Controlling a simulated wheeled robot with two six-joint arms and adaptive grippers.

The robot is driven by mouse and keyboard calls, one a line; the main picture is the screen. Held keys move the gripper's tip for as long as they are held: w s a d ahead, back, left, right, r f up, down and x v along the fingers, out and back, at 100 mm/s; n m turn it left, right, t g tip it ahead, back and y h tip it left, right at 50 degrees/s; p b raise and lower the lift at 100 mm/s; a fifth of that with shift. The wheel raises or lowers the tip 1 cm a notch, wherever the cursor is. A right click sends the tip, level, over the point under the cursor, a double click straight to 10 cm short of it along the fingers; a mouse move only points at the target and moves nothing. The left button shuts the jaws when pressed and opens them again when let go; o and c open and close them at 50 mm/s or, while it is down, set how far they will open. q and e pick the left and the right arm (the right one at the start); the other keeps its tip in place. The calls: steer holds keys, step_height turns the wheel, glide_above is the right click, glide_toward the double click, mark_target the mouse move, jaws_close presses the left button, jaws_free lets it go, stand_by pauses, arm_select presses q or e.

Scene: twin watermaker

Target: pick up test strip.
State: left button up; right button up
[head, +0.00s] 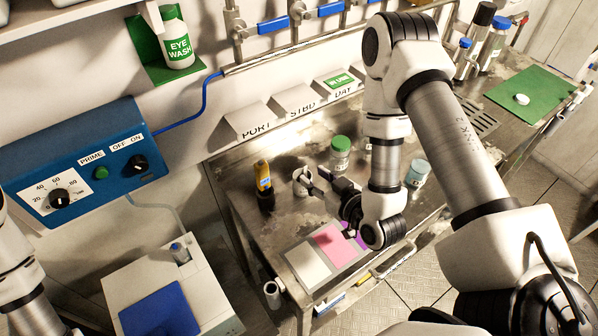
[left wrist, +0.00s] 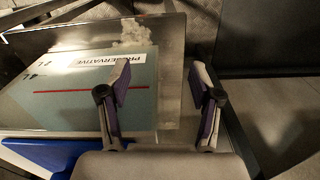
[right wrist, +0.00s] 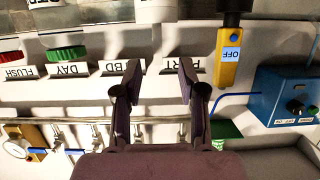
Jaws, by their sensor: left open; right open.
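I cannot make out a test strip for certain in any view. My right gripper (head: 322,181) is over the steel bench, close to a small white cup (head: 300,178). In the right wrist view its fingers (right wrist: 160,75) are apart with nothing between them, and the picture is upside down. My left gripper (left wrist: 163,85) is open and empty in front of a box with a PRESERVATIVE label (left wrist: 108,60). The left gripper is outside the head view. A mat with white and pink panels (head: 306,262) lies at the bench's front, partly hidden by my right arm.
A yellow meter (head: 263,176) stands left of the cup. A green-lidded jar (head: 340,152) stands behind the gripper and a pale blue-lidded jar (head: 418,172) to the right. Labelled holders (head: 253,121) line the wall. A blue control box (head: 85,165) is at left.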

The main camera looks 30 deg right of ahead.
mark_target(306, 170)
steer(key=b+x, duration=0.1)
steer(key=x, duration=0.4)
steer(key=shift+w+f, duration=0.25)
steer(key=shift+w, duration=0.1)
steer(key=shift+s+d+r, duration=0.15)
steer(key=shift+s+r, duration=0.1)
steer(key=shift+s, duration=0.15)
steer(key=c, duration=0.5)
steer(key=shift+c, duration=1.3)
steer(key=shift+w+f, duration=0.1)
steer(key=shift+w, duration=0.05)
jaws_close()
